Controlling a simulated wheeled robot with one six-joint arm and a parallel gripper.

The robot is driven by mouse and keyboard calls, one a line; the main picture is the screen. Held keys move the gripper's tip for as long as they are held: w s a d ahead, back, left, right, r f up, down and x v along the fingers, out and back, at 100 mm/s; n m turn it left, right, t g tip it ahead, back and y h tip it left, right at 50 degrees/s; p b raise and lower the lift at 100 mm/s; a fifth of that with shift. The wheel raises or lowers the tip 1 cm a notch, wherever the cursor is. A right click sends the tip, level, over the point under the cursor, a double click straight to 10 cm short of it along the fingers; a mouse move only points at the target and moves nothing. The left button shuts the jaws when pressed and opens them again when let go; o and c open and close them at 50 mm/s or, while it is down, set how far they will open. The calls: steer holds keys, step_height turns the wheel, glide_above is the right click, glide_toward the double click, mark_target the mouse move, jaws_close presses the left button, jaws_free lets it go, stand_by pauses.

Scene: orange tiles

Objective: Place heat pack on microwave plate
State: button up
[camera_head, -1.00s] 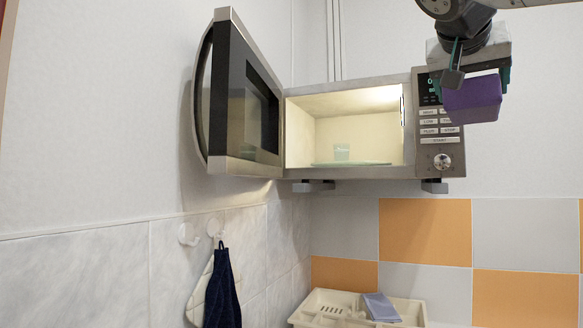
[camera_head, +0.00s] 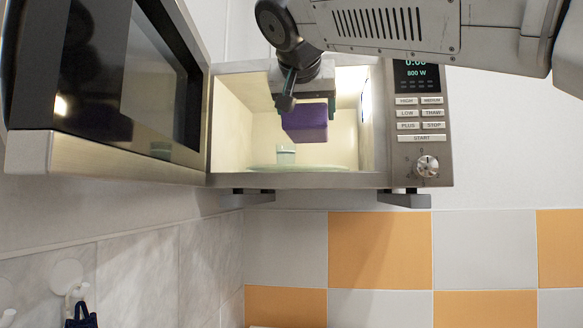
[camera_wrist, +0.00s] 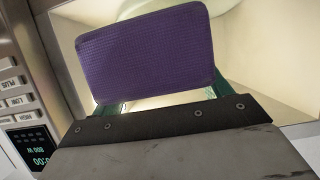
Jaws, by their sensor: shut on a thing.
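The purple heat pack (camera_head: 304,124) is held in my gripper (camera_head: 304,108), which is shut on it. In the head view it shows in front of the open, lit microwave (camera_head: 422,178), within the outline of its opening. In the wrist view the heat pack (camera_wrist: 148,55) spans the green fingers of my gripper (camera_wrist: 165,100). The glass microwave plate (camera_head: 262,168) lies on the cavity floor, below the heat pack in the picture. A small pale cup-like object (camera_head: 286,153) stands at the plate. How deep the heat pack is inside cannot be told.
The microwave door (camera_head: 110,80) stands open on the left. The control panel (camera_head: 421,110) is on the right, with a lit display. My arm crosses the upper right of the head view. The tiled wall (camera_head: 380,250) lies below.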

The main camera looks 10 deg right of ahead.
steer(key=w+d, duration=0.2)
steer(key=w, duration=0.2)
steer(key=w+d+f, duration=0.1)
steer(key=w+d, duration=0.1)
steer(key=w, duration=0.3)
steer(key=w+d, duration=0.1)
steer(key=w, duration=0.4)
steer(key=shift+w+d+f, duration=0.2)
steer(key=shift+d, duration=0.2)
steer(key=shift+f, duration=1.75)
steer(key=o, duration=1.5)
steer(key=shift+f, duration=0.15)
steer(key=shift+s+r, duration=0.15)
steer(key=shift+r, duration=0.05)
steer(key=v, duration=1.1)
steer(key=shift+s+a+r, duration=0.1)
steer(key=shift+s+r, duration=0.15)
steer(key=shift+s, duration=0.05)
